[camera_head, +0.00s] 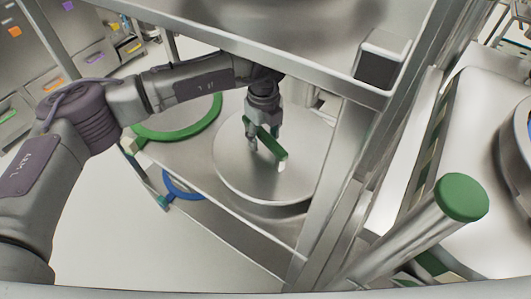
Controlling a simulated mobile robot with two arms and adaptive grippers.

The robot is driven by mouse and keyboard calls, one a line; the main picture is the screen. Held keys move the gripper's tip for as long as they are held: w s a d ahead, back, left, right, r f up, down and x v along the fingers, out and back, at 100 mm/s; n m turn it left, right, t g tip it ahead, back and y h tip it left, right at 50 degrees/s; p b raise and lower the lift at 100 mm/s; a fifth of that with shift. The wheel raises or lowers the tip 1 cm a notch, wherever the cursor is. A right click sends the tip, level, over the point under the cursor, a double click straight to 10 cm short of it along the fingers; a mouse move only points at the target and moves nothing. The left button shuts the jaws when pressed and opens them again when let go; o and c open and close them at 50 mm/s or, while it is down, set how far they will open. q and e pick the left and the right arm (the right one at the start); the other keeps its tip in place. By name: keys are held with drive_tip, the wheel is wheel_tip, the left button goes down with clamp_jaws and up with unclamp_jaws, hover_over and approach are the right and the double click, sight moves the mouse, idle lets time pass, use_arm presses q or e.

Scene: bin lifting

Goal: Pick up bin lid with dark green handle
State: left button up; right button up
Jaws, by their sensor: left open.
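The round steel bin lid (295,180) sits flat on a bin on the middle shelf of a metal rack. Its dark green bar handle (272,146) stands up at the lid's middle and slants down to the right. My left gripper (258,138) points down at the handle's upper left end, with a finger visible on the near left side. The far finger is partly hidden, and I cannot tell whether the fingers touch the handle. My right gripper is not in view.
A rack post (338,185) stands just right of the lid, and the upper shelf edge (235,42) passes above my left arm. A green-capped steel cylinder (461,197) is at the right.

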use_arm(q)
drive_tip(key=shift+f, duration=0.1)
idle(0.3)
clamp_jaws()
drive_tip(key=shift+w, duration=0.1)
idle(0.3)
